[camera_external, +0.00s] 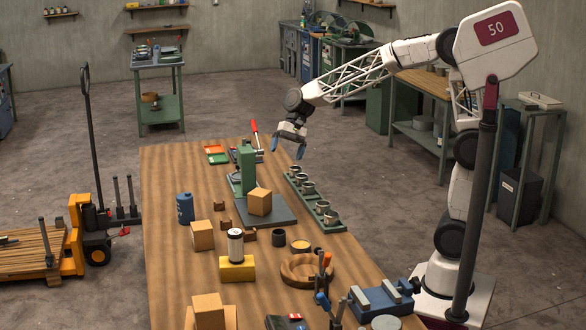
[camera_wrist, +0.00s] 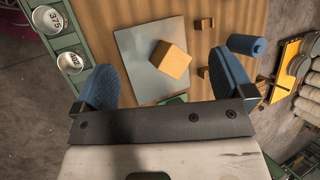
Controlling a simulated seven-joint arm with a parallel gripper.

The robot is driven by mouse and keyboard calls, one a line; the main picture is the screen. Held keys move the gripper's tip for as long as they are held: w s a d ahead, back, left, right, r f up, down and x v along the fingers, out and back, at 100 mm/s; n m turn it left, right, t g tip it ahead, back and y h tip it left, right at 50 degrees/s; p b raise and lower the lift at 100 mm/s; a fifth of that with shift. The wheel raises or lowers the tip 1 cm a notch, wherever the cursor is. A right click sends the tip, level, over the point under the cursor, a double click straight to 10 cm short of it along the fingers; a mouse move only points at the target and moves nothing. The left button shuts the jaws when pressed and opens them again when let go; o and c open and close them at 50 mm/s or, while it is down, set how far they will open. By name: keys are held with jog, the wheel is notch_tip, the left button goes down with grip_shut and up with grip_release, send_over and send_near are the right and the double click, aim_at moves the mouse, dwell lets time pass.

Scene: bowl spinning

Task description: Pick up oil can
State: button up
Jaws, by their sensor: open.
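A blue can (camera_external: 185,208) with a dark top, which looks like the oil can, stands upright near the left edge of the wooden table (camera_external: 165,270). In the wrist view a blue can (camera_wrist: 258,46) shows beyond my right-hand finger. My gripper (camera_external: 288,147) is open and empty, high above the far right side of the table, well away from the can. In the wrist view its two blue fingers (camera_wrist: 165,62) are spread wide, with a wooden cube (camera_wrist: 169,64) on a grey plate (camera_wrist: 133,55) visible below between them.
A green press (camera_external: 246,168) stands behind the cube. A green rack of metal cups (camera_external: 312,197) runs along the right edge.

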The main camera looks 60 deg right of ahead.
jog(key=w+a+f+m+y, duration=0.2)
jog(key=w+a+f, duration=0.15)
jog(key=w, duration=0.55)
jog(key=w+a+f+m+y, duration=0.25)
jog(key=w+a, duration=0.25)
jog(key=w, duration=0.4)
jog(key=m+y, duration=0.3)
jog(key=m, duration=0.2)
send_near(180, 206)
jog(key=a, duration=0.2)
jog(key=shift+w+d+f, duration=0.2)
jog(key=shift+f, duration=0.05)
jog(key=shift+a, duration=0.1)
jog(key=shift+x, duration=2.4)
jog(key=shift+s+f, duration=0.1)
jog(key=shift+h, duration=0.25)
jog(key=c, duration=1.3)
jog(key=shift+c, duration=0.2)
